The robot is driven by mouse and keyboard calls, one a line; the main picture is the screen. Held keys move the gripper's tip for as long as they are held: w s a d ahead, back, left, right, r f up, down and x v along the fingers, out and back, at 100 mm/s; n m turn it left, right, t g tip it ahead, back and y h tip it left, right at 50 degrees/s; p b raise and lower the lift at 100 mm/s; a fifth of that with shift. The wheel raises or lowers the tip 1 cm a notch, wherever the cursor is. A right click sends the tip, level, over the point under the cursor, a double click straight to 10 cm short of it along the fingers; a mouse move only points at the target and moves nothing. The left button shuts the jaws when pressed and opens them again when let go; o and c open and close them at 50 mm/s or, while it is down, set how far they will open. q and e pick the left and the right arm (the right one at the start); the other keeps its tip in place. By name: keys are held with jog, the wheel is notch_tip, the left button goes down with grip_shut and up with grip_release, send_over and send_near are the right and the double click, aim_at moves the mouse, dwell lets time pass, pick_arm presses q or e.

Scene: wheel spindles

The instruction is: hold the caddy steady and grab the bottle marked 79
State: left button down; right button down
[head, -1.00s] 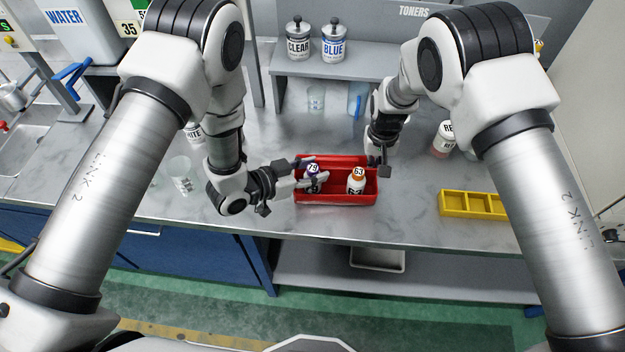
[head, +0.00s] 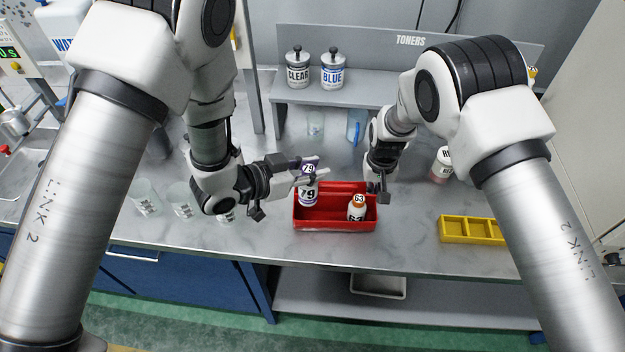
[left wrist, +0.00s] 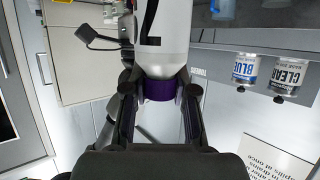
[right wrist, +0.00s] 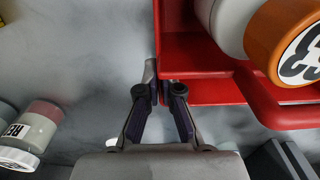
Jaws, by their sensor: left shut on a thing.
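The bottle marked 79 (head: 308,193) is white with a purple cap. My left gripper (head: 309,171) is shut on its cap. The purple cap (left wrist: 160,90) shows between the fingers in the left wrist view. The bottle is upright and raised, its lower end over the left part of the red caddy (head: 335,224). The bottle marked 63 (head: 357,209), with an orange cap, stands in the right part of the caddy. My right gripper (head: 378,189) is at the caddy's right end. In the right wrist view its fingers (right wrist: 164,92) close on the red end wall (right wrist: 195,60).
A yellow divided tray (head: 470,230) lies to the right. A red-labelled jar (head: 442,165) stands behind it. CLEAR (head: 298,72) and BLUE (head: 333,72) jars are on the grey shelf. Clear cups (head: 146,198) stand at the left. The counter before the caddy is clear.

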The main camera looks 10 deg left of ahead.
jog(key=c, duration=1.2)
grip_release()
jog(key=shift+c, duration=0.2)
notch_tip(320, 180, up, 12)
jog(key=shift+f, duration=0.1)
